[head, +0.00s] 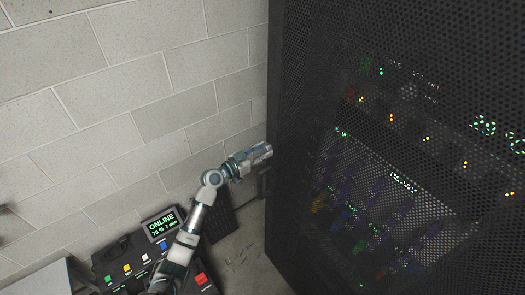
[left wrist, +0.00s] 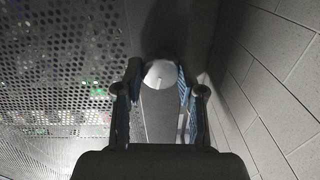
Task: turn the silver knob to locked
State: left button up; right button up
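The silver knob (left wrist: 161,74) shows in the left wrist view as a pale round disc at the top of a long grey handle plate (left wrist: 159,115) on the dark cabinet edge. My left gripper (head: 266,151) is at the left edge of the black cabinet in the head view. In the left wrist view the left gripper (left wrist: 159,72) has its fingers apart, one on each side of the knob. I cannot tell whether they touch it. The knob is hidden in the head view. No lock marking can be read. My right gripper is not in view.
A tall black cabinet with a perforated door (head: 400,130) fills the right side, with lights and cables behind the mesh. A pale block wall (head: 130,90) stands at the left. A small display reading ONLINE (head: 162,224) and coloured buttons are at the lower left.

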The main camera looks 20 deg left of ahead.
pick_arm(q)
jog(key=shift+c, duration=0.5)
jog(key=shift+n, duration=0.5)
jog(key=shift+n+b, duration=0.35)
jog(key=shift+n, duration=0.55)
jog(key=shift+r, duration=0.1)
jog(key=o, duration=1.1)
jog(key=shift+a, duration=0.1)
jog(key=shift+o, duration=0.2)
